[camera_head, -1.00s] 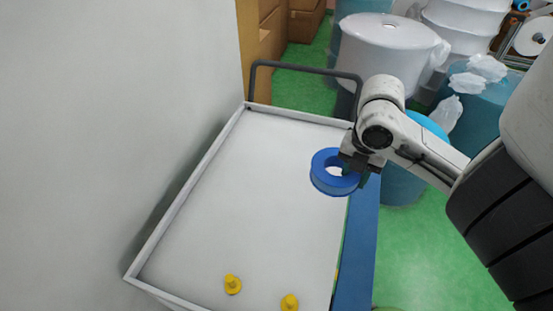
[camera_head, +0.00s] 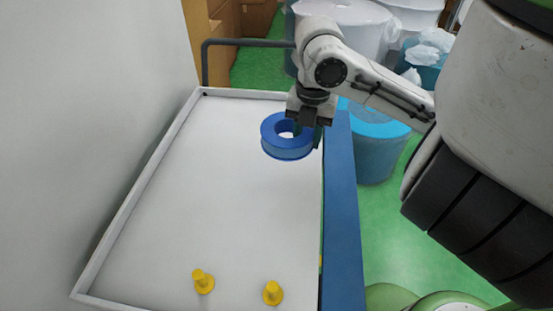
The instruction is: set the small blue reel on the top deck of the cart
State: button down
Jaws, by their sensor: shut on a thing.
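The small blue reel (camera_head: 287,149) is a ring with an open middle. My gripper (camera_head: 304,130) is shut on the right side of its rim. The reel is over the far right part of the white top deck (camera_head: 215,185) of the cart. I cannot tell for sure whether its underside touches the deck. The fingertips are partly hidden by the reel and the gripper body.
Two yellow pegs (camera_head: 203,281) (camera_head: 273,293) stand at the deck's near end. A raised lip (camera_head: 145,190) edges the deck, and a dark handle (camera_head: 245,42) rises at its far end. A blue beam (camera_head: 343,220) runs along the right side. The deck's middle is clear.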

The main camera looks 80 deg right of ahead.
jog(key=w+d+f, duration=0.1)
jog(key=w+f, duration=0.1)
jog(key=w+d+f, duration=0.2)
jog(key=w+d+f+b, duration=0.1)
jog(key=w+f, duration=0.1)
jog(key=w, duration=0.1)
jog(key=shift+d+f, duration=0.2)
jog(key=shift+f, duration=0.05)
jog(key=shift+w+d+f, duration=0.25)
jog(key=shift+w+f, duration=0.2)
jog(key=shift+f, duration=0.2)
jog(key=shift+w+f, duration=0.1)
jog(key=shift+f, duration=1.5)
jog(key=shift+b, duration=0.3)
jog(key=shift+f, duration=0.15)
jog(key=c, duration=0.8)
grip_release()
jog(key=shift+o, duration=0.2)
